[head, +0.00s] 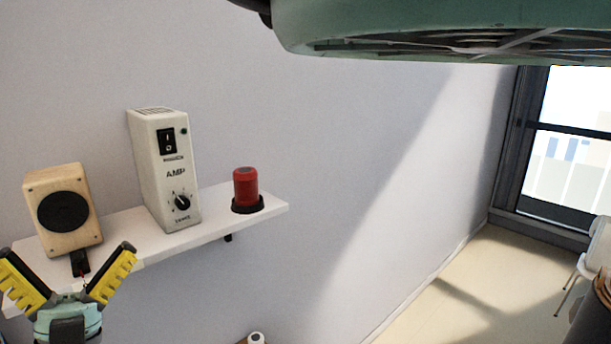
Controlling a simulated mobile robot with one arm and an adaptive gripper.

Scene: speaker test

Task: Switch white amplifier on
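The white amplifier (162,172) stands upright on a white wall shelf, left of the picture's middle. On its front are a black rocker switch (168,142) near the top, a small dark green indicator (184,131) beside it, and a black knob (181,203) low down. The indicator looks unlit. My gripper (70,266) is at the lower left with its yellow-padded fingers spread wide. It is empty, in front of the shelf's left part, below and left of the amplifier and apart from it in the picture.
A wooden speaker (85,192) stands left of the amplifier. A red cylinder (246,187) on a black base stands right of it, near the end of the shelf (222,212). Wall space right of the shelf is bare. A window (566,150) is far right.

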